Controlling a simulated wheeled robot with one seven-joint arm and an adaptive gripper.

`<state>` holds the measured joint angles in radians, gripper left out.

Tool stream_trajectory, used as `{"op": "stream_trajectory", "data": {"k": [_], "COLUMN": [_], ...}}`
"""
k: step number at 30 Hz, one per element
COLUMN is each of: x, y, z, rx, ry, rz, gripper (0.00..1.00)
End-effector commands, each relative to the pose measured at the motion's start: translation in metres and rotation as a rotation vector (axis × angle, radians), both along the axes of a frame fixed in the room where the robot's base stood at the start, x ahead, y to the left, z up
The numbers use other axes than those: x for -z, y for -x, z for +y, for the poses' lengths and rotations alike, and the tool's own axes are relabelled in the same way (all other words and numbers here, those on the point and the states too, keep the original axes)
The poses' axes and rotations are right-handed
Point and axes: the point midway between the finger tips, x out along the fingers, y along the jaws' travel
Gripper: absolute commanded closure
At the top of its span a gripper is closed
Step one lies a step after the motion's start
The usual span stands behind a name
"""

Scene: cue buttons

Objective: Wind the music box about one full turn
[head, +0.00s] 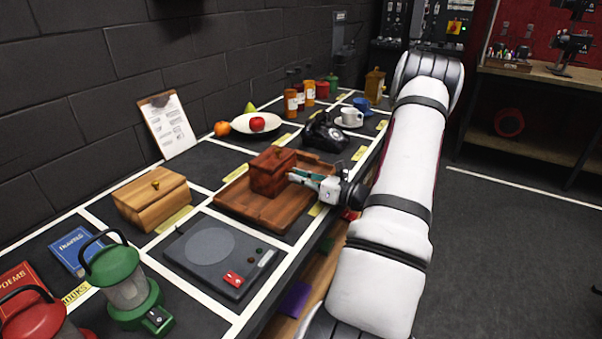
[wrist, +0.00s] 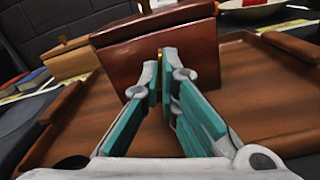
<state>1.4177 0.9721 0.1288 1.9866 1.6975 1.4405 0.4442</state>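The music box, a red-brown wooden box (head: 272,171), stands on a brown wooden tray (head: 238,198); its front face also shows in the wrist view (wrist: 195,50). A small gold piece, apparently its winding key (wrist: 159,58), shows at that face between my fingertips and is mostly hidden by them. My gripper (head: 291,177) reaches in from the right at the box's side. In the wrist view its teal-padded fingers (wrist: 160,75) are close together, pinched on the gold piece.
A lighter wooden box with a gold knob (head: 154,198) stands left of the tray. A grey turntable-like device (head: 221,253) lies in front. A black telephone (head: 325,132) and a white cup (head: 352,117) stand behind. A green lantern (head: 125,280) is at front left.

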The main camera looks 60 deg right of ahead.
Motion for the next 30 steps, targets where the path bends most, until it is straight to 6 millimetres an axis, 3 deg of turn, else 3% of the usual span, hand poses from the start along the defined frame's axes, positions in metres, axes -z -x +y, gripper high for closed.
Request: {"op": "stream_trajectory", "data": {"k": [12,30], "x": [0.001,0.0017], "y": [0.0011,0.0004], "z": [0.0001,0.0], "rx": [0.001,0.001], "ry": [-0.214,-0.251], "rz": [0.021,0.023], "gripper": [1.0,1.0]}}
